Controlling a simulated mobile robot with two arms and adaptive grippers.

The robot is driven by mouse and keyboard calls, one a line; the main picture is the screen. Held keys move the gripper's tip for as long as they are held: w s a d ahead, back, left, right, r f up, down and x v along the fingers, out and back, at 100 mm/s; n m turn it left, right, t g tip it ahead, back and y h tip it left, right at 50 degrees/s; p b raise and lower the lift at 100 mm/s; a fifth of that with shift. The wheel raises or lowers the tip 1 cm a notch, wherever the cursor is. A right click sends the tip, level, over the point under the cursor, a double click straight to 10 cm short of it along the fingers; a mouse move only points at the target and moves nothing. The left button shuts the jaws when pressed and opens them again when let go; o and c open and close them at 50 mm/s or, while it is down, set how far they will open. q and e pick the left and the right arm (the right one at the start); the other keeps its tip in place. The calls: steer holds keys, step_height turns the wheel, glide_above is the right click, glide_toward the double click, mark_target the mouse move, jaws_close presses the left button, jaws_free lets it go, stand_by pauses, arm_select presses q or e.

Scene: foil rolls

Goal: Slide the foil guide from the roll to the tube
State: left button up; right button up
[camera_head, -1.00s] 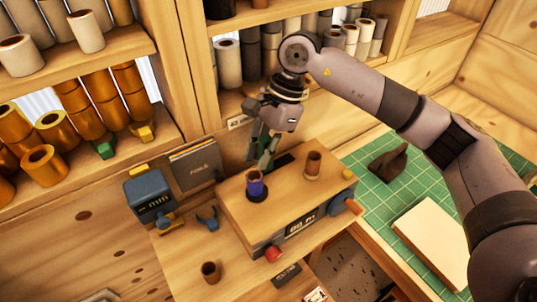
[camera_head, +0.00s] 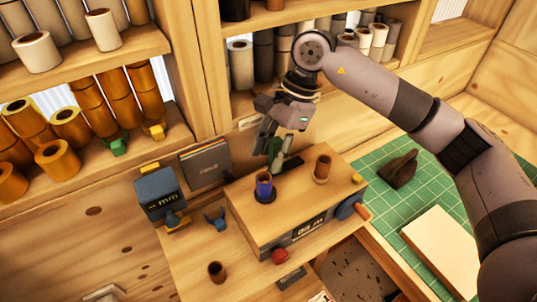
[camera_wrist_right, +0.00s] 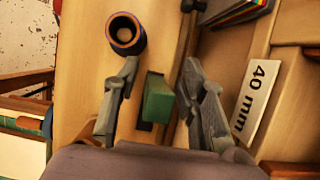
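The blue-wrapped roll (camera_head: 264,187) stands upright on top of a wooden box (camera_head: 285,210). A bare brown tube (camera_head: 322,168) stands on the same box to its right. A green block (camera_wrist_right: 158,98), which looks like the foil guide, sits by a dark slot behind the roll. My right gripper (camera_head: 276,155) points down there; in the wrist view (camera_wrist_right: 155,100) its fingers are open on either side of the green block, with gaps visible. The roll shows in the wrist view (camera_wrist_right: 126,33) as a dark ring beside one fingertip. The left gripper is not in view.
A blue gauge (camera_head: 159,193) and a card holder (camera_head: 206,163) stand left of the box. A loose brown tube (camera_head: 217,271) and a red knob (camera_head: 280,257) are at the front. Shelves of rolls line the back. A green mat (camera_head: 410,200) lies right.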

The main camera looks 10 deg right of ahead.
steer(key=v, duration=1.1)
